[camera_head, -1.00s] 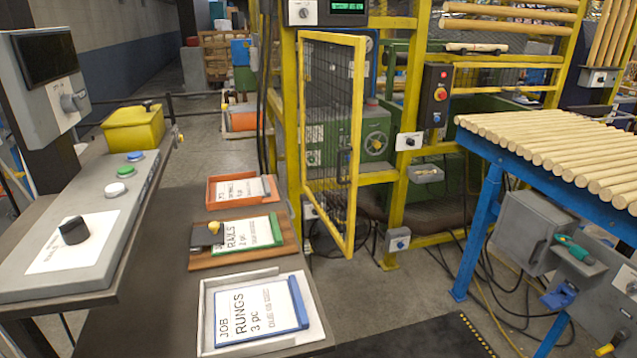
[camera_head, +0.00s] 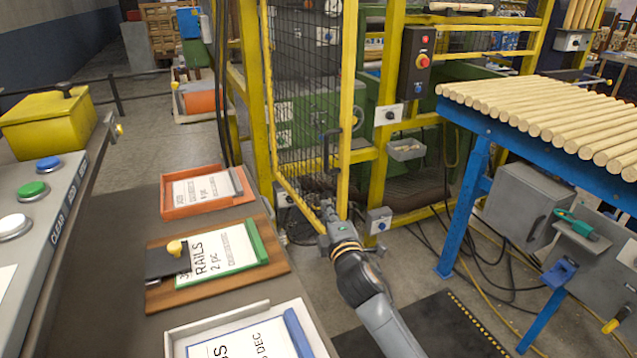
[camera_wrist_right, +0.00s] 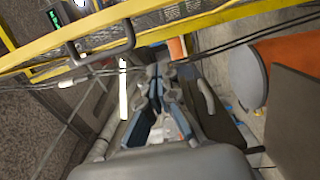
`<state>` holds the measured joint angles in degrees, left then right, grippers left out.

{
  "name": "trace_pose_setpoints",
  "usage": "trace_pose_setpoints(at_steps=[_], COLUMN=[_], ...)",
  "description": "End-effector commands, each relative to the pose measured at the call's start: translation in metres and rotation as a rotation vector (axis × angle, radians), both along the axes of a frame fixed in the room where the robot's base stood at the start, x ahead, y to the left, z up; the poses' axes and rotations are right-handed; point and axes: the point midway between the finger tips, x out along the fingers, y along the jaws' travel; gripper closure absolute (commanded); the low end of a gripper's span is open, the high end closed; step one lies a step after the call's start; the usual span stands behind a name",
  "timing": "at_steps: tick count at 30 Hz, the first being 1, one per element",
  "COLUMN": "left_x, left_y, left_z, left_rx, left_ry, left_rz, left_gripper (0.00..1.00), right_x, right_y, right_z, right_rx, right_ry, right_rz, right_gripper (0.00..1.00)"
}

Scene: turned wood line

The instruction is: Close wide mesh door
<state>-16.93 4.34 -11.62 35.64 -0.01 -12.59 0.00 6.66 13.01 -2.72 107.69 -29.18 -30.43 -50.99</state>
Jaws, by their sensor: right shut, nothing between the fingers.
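The wide mesh door (camera_head: 305,95) has a yellow frame and dark wire mesh. In the head view it stands ajar, its free upright (camera_head: 347,110) swung out toward me from the yellow machine frame (camera_head: 385,130). My right gripper (camera_head: 327,212) is at the door's lower free corner, shut and empty; I cannot tell whether it touches the frame. In the right wrist view the gripper (camera_wrist_right: 160,78) shows shut fingers below a yellow bar (camera_wrist_right: 130,30) with a dark bar handle (camera_wrist_right: 105,52). My left gripper is not in view.
A bench at left holds an orange tray (camera_head: 205,190), a wooden board (camera_head: 270,262) and a white tray (camera_head: 180,345) with job cards. A blue-legged table (camera_head: 470,200) with wooden rods stands at right. Cables lie on the floor between.

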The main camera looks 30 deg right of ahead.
Motion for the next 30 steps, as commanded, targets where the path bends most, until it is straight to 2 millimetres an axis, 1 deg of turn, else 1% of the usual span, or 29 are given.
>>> trace_pose_setpoints(at_steps=[8, 12, 17, 18, 21, 24, 30], left_x=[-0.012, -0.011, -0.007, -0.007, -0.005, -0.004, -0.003], left_y=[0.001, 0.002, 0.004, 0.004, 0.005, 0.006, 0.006], left_z=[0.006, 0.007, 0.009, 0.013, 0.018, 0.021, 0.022], left_rx=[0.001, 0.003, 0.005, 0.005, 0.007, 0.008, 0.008], left_ry=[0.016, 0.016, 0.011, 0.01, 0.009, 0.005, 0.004], left_rz=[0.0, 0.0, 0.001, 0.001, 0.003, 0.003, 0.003], left_gripper=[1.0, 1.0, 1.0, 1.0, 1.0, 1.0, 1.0], right_x=[0.045, 0.069, 0.094, 0.093, 0.092, 0.092, 0.092], right_y=[-0.011, -0.016, -0.022, -0.031, -0.045, -0.055, -0.061], right_z=[0.002, 0.001, 0.0, 0.001, 0.001, 0.0, -0.001], right_rx=[0.004, 0.006, 0.007, 0.003, 0.004, 0.005, 0.006], right_ry=[0.0, 0.001, 0.002, 0.003, 0.003, 0.003, 0.002], right_rz=[-0.001, 0.0, 0.001, -0.002, -0.001, 0.0, 0.002], right_gripper=[1.0, 1.0, 1.0, 1.0, 1.0, 1.0, 1.0])
